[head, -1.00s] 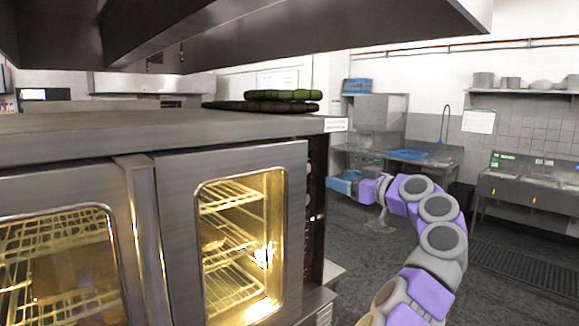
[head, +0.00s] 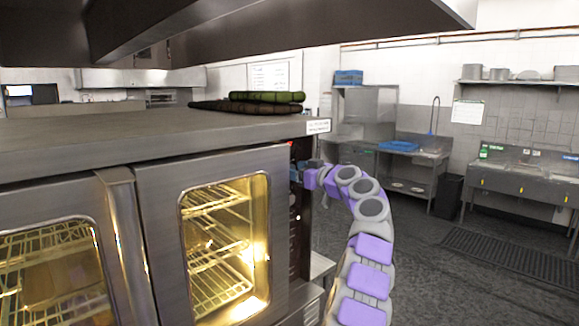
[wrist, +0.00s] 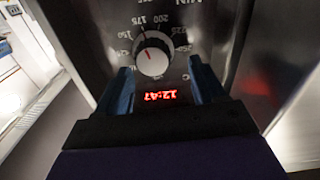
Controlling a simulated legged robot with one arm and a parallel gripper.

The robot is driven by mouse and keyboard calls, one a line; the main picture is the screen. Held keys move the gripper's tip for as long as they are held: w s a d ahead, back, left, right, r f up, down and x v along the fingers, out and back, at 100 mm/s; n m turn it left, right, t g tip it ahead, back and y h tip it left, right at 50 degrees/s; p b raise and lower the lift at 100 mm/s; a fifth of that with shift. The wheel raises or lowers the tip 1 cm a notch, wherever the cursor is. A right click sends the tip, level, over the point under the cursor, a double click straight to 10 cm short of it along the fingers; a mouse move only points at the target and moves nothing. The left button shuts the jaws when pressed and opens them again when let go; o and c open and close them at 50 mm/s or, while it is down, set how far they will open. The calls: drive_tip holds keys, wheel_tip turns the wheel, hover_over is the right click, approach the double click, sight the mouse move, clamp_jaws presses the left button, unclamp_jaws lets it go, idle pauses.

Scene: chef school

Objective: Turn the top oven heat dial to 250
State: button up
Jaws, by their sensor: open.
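The round heat dial (wrist: 152,55), silver with a red mark, sits on the oven's dark control panel in the wrist view. Numbers such as 150, 175 and 200 ring its upper edge; 250 is not readable, and I cannot tell which number the red mark points at. My gripper (wrist: 165,90) is open, its two blue fingers spread either side of the area just below the dial, with nothing between them. In the head view my gripper (head: 298,174) is at the panel on the right side of the oven (head: 150,215); the dial is hidden there.
A red clock display (wrist: 160,96) reads 12:47 upside down, between the fingers. The lit oven door (head: 160,240) is closed beside the panel. Dark green items (head: 265,97) lie on the oven top. A hood overhangs above. The floor to the right (head: 430,270) is clear.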

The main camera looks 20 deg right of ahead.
drive_tip(key=w, duration=0.1)
drive_tip(key=w+a, duration=0.1)
drive_tip(key=shift+w+a+f, duration=0.2)
drive_tip(key=shift+w+f, duration=0.15)
drive_tip(key=shift+o, duration=0.3)
drive_tip(key=shift+d, duration=0.7)
drive_tip(key=c, duration=0.3)
drive_tip(key=shift+s+d, duration=0.2)
drive_tip(key=shift+d, duration=0.25)
drive_tip(key=c, duration=0.3)
drive_tip(key=shift+a, duration=0.5)
drive_tip(key=c, duration=0.3)
drive_tip(key=shift+c, duration=1)
